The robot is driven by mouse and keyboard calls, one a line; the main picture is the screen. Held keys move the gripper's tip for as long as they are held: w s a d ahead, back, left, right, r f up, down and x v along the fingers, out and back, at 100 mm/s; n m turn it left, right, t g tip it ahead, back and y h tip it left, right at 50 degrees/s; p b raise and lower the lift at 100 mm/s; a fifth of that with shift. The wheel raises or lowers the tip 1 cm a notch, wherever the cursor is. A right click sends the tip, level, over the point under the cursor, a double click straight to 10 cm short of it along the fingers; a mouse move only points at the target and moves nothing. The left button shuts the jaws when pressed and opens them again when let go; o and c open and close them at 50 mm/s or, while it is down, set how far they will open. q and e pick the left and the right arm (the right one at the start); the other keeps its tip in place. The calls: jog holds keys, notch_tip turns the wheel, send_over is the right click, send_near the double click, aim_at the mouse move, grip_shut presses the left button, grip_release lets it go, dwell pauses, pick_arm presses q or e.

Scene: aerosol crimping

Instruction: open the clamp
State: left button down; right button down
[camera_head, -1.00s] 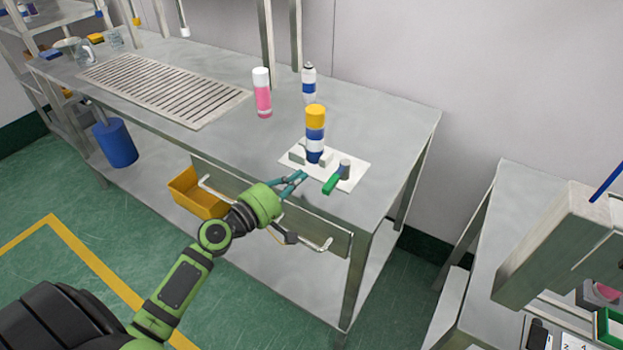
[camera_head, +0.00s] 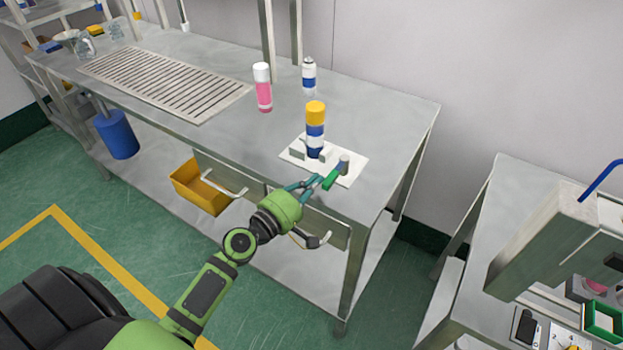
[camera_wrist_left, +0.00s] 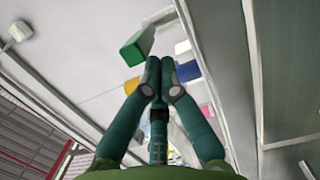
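The clamp sits on a white plate (camera_head: 349,177) near the front right of the metal bench. Its green handle (camera_head: 333,178) points toward the bench front; the handle's green end (camera_wrist_left: 136,47) shows in the left wrist view. A can with a yellow cap (camera_head: 315,113) and blue and white bands stands upright at the clamp. My left gripper (camera_head: 317,181) is at the handle's left side. In the left wrist view its fingertips (camera_wrist_left: 160,66) are together, with the handle beside them, not between them. Whether they touch it is unclear. My right gripper is out of view.
A pink can (camera_head: 263,92) and a white and blue can (camera_head: 309,77) stand behind the clamp. A drawer front with handles is below the bench's front edge, close under my left arm. A yellow bin (camera_head: 200,190) hangs left. A second bench (camera_head: 490,230) stands right.

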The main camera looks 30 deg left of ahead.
pick_arm(q)
jog(key=shift+s+d+n+y+p, duration=0.1)
jog(key=shift+d+n+y+p, duration=0.25)
jog(key=shift+y+p, duration=0.2)
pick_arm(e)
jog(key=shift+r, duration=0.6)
